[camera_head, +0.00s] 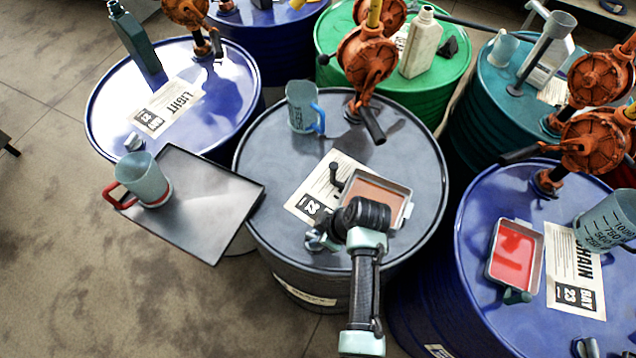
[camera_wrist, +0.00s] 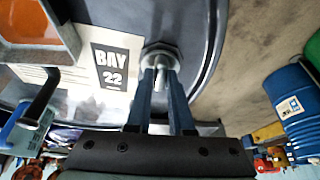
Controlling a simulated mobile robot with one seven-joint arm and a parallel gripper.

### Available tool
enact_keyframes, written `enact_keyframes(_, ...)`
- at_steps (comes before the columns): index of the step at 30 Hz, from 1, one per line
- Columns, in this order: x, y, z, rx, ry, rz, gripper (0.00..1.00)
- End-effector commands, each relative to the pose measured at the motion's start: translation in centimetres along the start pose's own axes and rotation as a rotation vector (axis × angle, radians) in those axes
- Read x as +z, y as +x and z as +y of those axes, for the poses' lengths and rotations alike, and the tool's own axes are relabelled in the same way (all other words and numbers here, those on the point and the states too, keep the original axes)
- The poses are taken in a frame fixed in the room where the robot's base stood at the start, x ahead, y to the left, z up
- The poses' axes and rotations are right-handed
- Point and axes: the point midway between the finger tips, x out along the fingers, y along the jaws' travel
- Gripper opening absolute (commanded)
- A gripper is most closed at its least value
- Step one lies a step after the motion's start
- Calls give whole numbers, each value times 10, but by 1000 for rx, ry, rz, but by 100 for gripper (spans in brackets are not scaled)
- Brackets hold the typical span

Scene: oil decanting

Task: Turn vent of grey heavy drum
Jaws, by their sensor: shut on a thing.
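The grey heavy drum (camera_head: 262,200) stands in the middle of the head view, with a label reading BAY 22 (camera_wrist: 112,68) on its lid. Its vent (camera_head: 318,240) is a small metal fitting near the front edge of the lid, and it also shows in the wrist view (camera_wrist: 160,56). My gripper (camera_wrist: 162,75) points at the vent from above the lid's edge, and its two fingers are shut on the vent's stem. In the head view my wrist and arm stand close to the vent and hide the fingertips in part.
A drip tray (camera_head: 378,190) with reddish-brown content lies on the grey drum's lid, close to my wrist. A blue-handled jug (camera_head: 303,108) and an orange hand pump (camera_head: 366,62) stand behind it. A flat dark tray (camera_head: 205,215) with a red-handled jug (camera_head: 146,180) is at left.

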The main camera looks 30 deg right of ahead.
Motion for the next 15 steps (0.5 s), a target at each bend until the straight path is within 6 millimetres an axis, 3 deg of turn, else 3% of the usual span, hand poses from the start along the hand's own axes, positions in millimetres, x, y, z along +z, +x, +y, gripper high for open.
enact_keyframes(15,1,0,1,-64,-156,-4,0)
